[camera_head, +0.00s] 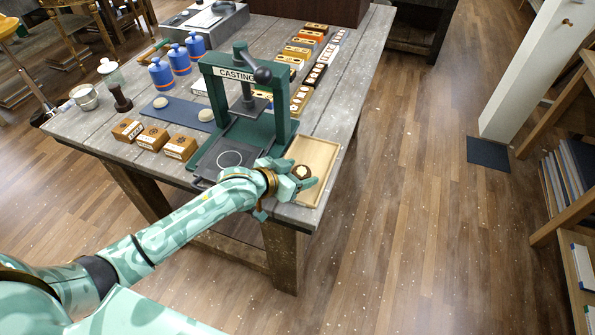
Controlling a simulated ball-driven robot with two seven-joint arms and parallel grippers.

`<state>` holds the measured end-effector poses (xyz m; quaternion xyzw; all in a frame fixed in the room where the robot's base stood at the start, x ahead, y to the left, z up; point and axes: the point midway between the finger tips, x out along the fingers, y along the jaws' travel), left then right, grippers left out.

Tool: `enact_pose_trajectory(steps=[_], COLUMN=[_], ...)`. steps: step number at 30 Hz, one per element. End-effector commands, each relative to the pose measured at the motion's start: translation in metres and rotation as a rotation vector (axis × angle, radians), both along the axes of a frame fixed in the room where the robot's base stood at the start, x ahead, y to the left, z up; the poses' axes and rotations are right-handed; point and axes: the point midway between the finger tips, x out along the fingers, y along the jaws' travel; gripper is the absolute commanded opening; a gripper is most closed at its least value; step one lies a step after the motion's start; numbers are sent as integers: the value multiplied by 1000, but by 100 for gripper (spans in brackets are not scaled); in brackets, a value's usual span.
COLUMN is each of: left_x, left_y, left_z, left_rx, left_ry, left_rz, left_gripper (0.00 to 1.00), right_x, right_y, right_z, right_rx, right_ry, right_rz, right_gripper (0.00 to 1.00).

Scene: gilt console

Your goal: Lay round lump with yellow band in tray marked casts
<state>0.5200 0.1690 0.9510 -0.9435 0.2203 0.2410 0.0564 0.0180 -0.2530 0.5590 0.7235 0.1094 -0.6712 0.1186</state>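A pale wooden tray (325,155) lies at the table's front right corner; I cannot read any mark on it. A small round brown piece with a pale top (302,171) shows over or in the tray's near left part. I cannot make out a yellow band on it. My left gripper (301,177) reaches over the tray's near left side, its fingers right at the brown piece. Whether they grip it or only flank it is not clear. Two pale round lumps (205,115) (160,102) lie on a dark blue mat (183,112). My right gripper is not in view.
A green press labelled CASTING (237,73) stands just left of the tray. Several wooden blocks (153,137) sit along the front edge. Blue jars (180,60) stand behind the mat. Rows of small boxes (300,52) line the right side. Floor is open right of the table.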

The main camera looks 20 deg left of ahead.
Motion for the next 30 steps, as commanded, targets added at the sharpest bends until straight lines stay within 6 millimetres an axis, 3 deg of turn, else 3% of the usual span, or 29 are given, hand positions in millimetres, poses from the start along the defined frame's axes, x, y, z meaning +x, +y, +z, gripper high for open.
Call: enact_pose_trajectory(steps=[7, 21, 30], left_x=[-5, -82, -95], left_y=[2, 41, 46], left_z=[7, 54, 61], left_rx=[1, 0, -1], left_ry=[0, 1, -1], left_rz=[0, 0, 0], left_gripper=[65, 65, 65], right_x=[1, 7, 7], right_y=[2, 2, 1], right_z=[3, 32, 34], right_rx=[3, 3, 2], right_ry=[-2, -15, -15], right_rz=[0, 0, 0], right_gripper=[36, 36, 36])
